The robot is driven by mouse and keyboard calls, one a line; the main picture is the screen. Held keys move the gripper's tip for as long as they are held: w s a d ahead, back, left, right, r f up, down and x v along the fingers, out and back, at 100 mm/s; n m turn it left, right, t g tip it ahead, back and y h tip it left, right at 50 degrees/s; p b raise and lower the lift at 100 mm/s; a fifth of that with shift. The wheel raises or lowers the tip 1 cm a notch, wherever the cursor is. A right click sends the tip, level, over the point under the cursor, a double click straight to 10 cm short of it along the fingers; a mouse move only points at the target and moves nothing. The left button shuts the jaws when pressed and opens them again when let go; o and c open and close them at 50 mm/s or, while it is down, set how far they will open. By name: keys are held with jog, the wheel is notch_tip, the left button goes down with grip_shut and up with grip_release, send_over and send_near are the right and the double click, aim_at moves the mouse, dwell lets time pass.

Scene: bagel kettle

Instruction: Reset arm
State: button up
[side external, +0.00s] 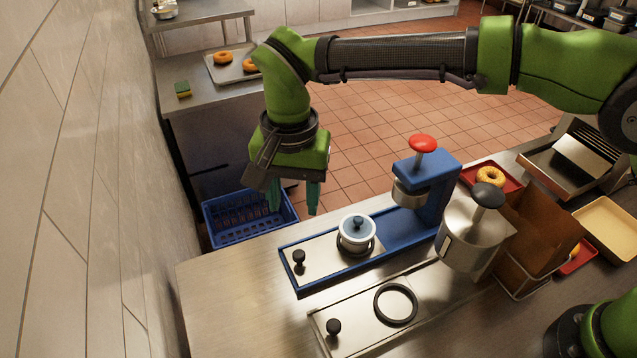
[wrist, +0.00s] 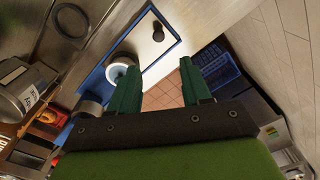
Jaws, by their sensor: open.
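My gripper (side external: 294,194) hangs from my green arm in the side external view, fingers pointing down. Its two green fingers are apart with nothing between them. In the wrist view my gripper (wrist: 160,90) also shows open and empty, with floor tiles seen between the fingers. The pot stands on a blue-framed station (side external: 325,262) with a black knob (side external: 299,257). The gripper touches nothing that I can see.
A blue press with a red knob (side external: 425,172) and a steel kettle (side external: 470,245) stand to the right. A black ring (side external: 396,304) lies on the front plate. A blue crate (side external: 250,220) sits low behind the counter. A tiled wall (side external: 80,180) bounds the left.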

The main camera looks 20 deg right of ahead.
jog(key=s+d+r+t, duration=0.2)
jog(key=s+d, duration=0.2)
jog(key=d, duration=0.7)
jog(key=s+d+r+n+t+y, duration=0.1)
jog(key=s+d, duration=0.4)
jog(key=d, duration=0.6)
jog(key=s+d+r+n+t, duration=0.1)
jog(key=s+d+r+t, duration=0.3)
jog(key=d, duration=0.7)
jog(key=shift+s+r+y, duration=0.25)
jog(key=shift+s+y, duration=0.15)
